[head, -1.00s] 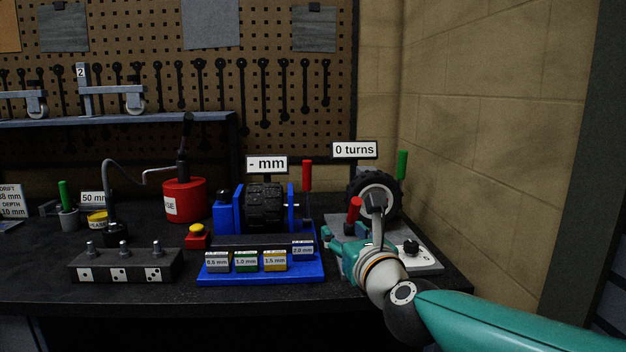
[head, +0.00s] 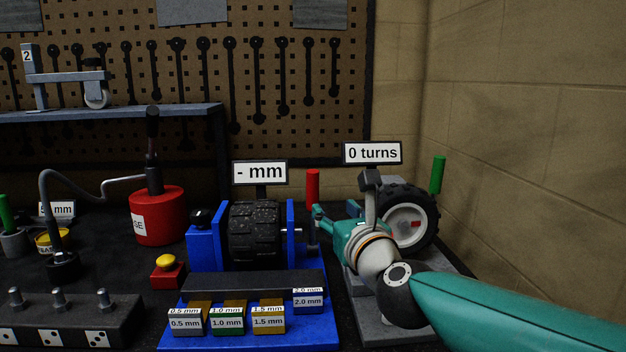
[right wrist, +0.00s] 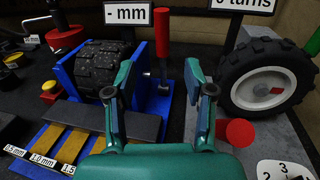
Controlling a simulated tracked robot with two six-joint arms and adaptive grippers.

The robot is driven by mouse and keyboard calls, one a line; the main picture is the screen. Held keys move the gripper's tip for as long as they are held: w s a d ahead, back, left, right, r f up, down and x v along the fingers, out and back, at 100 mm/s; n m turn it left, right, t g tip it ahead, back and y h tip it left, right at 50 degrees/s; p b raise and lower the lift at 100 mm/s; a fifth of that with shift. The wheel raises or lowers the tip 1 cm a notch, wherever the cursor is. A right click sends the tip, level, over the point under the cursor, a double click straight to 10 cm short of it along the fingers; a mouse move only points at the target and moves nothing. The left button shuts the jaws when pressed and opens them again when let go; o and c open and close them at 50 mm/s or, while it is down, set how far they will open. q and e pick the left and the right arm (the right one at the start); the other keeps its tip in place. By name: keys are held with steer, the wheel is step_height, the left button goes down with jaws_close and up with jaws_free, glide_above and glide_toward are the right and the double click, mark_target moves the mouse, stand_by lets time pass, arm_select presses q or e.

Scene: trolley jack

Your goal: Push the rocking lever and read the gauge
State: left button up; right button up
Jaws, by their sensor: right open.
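The rocking lever with its red grip (head: 312,188) stands upright at the right side of the blue stand (head: 205,250), which holds a black knobbly tyre (head: 254,235). The gauge sign (head: 260,172) above it reads "- mm". My right gripper (head: 335,214) is open and empty, just right of the lever. In the right wrist view the red grip (right wrist: 162,36) stands ahead of and between the open fingers (right wrist: 158,85), apart from them. My left gripper is not in view.
A second wheel (head: 410,222) with a green handle (head: 437,174) stands right, under a sign (head: 372,153) reading "0 turns". Labelled gauge blocks (head: 228,322) line the blue stand's front. A red box with a yellow button (head: 168,272) and a red can (head: 158,215) stand left.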

mark_target(314, 184)
steer(key=p+x, duration=0.3)
steer(key=x, duration=0.4)
steer(key=p+x, duration=0.3)
steer(key=x, duration=0.5)
steer(key=shift+w+d+r, duration=0.2)
steer(key=shift+w+f+p, duration=0.2)
steer(key=shift+w+p, duration=0.1)
steer(key=shift+w, duration=0.25)
steer(key=shift+c, duration=0.2)
steer(key=shift+a, duration=0.1)
jaws_close()
